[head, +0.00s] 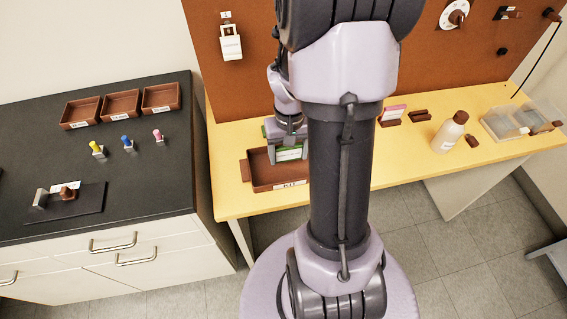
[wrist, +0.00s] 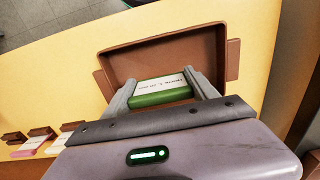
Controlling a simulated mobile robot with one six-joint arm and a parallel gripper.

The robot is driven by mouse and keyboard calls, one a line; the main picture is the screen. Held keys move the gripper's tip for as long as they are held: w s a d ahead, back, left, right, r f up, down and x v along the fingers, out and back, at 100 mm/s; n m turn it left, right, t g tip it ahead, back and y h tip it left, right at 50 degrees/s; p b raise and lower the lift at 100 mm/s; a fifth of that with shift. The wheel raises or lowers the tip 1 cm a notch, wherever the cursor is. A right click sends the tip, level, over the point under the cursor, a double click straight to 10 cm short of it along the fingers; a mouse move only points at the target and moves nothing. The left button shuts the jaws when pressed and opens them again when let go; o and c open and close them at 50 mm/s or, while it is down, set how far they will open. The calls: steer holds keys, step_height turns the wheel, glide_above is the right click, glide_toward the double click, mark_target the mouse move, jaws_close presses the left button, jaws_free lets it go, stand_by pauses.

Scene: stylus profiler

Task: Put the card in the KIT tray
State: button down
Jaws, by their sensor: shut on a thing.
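The card (wrist: 160,92), white with print and a green edge, is between the two fingers of my gripper (wrist: 160,87) in the wrist view. The gripper is shut on it. In the head view, the card (head: 288,154) shows below my gripper (head: 290,150), partly hidden by my arm. The brown KIT tray (head: 263,187) sits on the yellow bench, its right part hidden by my arm. It fills the middle of the wrist view (wrist: 130,52). The card is over the tray's opening; its exact height above the floor I cannot tell.
On the yellow bench (head: 232,205), a pink-and-white card stands in a brown holder (head: 390,122), with another holder beside it. A bottle (head: 449,132) and a clear box (head: 508,122) are further right. Small trays (head: 121,104) and coloured pegs are on the black counter.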

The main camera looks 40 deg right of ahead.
mark_target(285, 167)
steer(key=shift+w+a+f, duration=0.2)
steer(key=shift+w, duration=0.25)
step_height(285, 167, down, 4)
steer(key=shift+r+b, duration=0.2)
steer(key=shift+b, duration=1.05)
steer(key=shift+r, duration=0.2)
steer(key=shift+f, duration=0.15)
steer(key=shift+c, duration=1.2)
jaws_free()
